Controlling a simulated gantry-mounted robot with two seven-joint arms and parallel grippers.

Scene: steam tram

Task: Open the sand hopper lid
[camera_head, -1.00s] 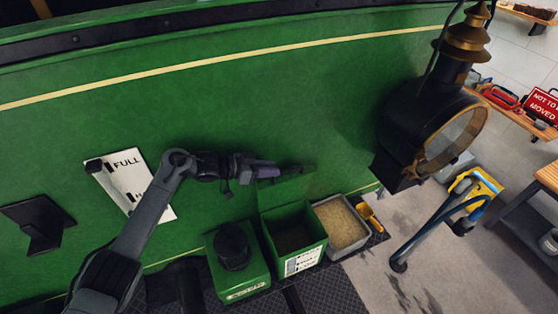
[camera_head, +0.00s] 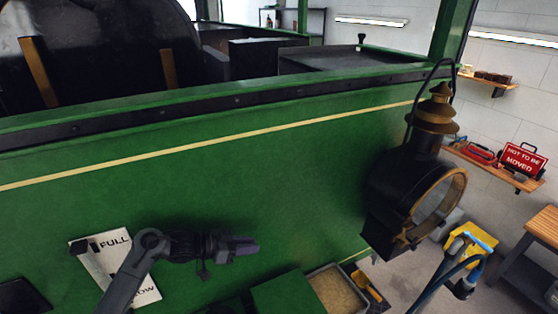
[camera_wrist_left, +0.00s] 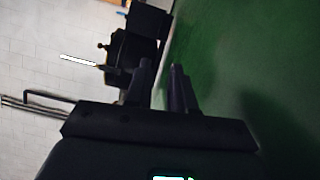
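The sand hopper's green lid (camera_head: 283,292) shows at the bottom edge of the head view, seemingly standing raised against the green tram side. The hopper's body is cut off below the picture. My left gripper (camera_head: 248,247) is up and to the left of the lid, apart from it, in front of the green side. In the left wrist view the left gripper's two fingers (camera_wrist_left: 162,88) stand apart with nothing between them. My right gripper is not in view.
A tray of sand (camera_head: 338,290) stands right of the lid. A big black and brass lamp (camera_head: 405,195) sticks out from the tram side. A FULL/LOW plate (camera_head: 148,290) is behind my left arm. A yellow stand with blue handles (camera_head: 470,255) is on the floor at right.

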